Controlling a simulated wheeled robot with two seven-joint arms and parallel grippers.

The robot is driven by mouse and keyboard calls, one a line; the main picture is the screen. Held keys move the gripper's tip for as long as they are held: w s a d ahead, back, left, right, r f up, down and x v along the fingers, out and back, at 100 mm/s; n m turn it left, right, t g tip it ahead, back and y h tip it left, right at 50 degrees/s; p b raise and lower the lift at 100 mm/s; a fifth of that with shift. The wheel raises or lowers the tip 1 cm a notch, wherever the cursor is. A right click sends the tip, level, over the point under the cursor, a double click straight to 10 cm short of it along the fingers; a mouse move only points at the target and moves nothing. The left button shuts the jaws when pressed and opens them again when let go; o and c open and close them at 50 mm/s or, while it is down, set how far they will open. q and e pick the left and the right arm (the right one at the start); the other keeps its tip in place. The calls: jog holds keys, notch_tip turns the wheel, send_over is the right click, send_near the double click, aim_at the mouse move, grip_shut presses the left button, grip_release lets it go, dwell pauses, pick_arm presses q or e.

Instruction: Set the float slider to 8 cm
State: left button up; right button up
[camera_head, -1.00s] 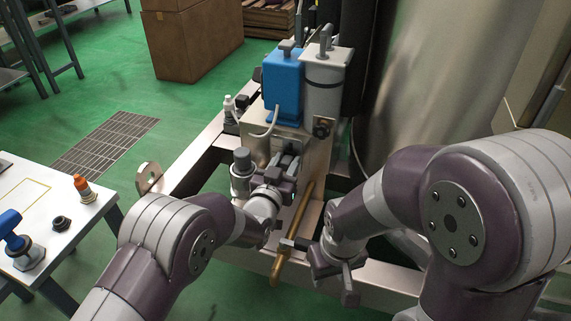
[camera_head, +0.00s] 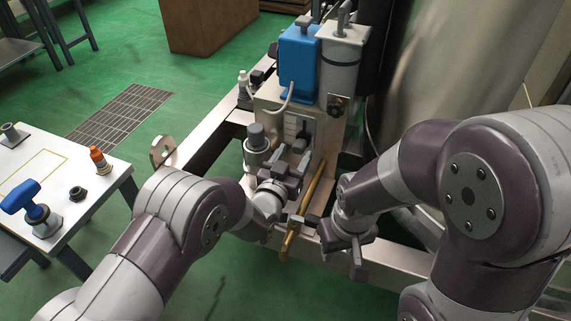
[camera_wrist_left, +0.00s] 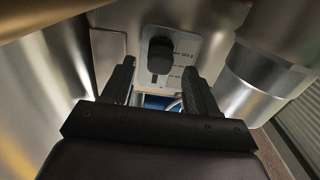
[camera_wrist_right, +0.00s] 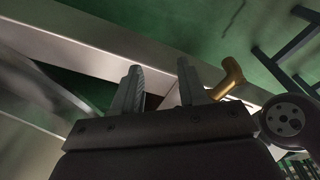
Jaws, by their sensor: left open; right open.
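The float slider is a dark knob (camera_wrist_left: 160,56) on a pale scale plate (camera_wrist_left: 187,45) with printed marks, too small to read surely. The plate also shows in the head view (camera_head: 291,128), below the blue box. My left gripper (camera_head: 291,168) is open in front of the plate, on its near side. In the left wrist view, the knob appears between its fingers (camera_wrist_left: 158,82), beyond the tips, with nothing held. My right gripper (camera_head: 356,262) is open and empty, low at the right; its fingers also show in the right wrist view (camera_wrist_right: 160,82).
A brass pipe (camera_head: 300,215) runs between my grippers. A grey cylinder (camera_head: 257,150) stands left of the plate. A blue box (camera_head: 298,62) sits above, and a steel frame (camera_head: 205,140) surrounds the station. A side table (camera_head: 60,170) is at the left.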

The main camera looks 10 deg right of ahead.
pick_arm(q)
jog(key=p+v, duration=0.3)
jog(key=v, duration=0.6)
pick_arm(e)
notch_tip(320, 180, up, 4)
jog(key=shift+r, duration=0.1)
pick_arm(q)
jog(key=shift+a+r, duration=0.1)
jog(key=shift+a, duration=0.05)
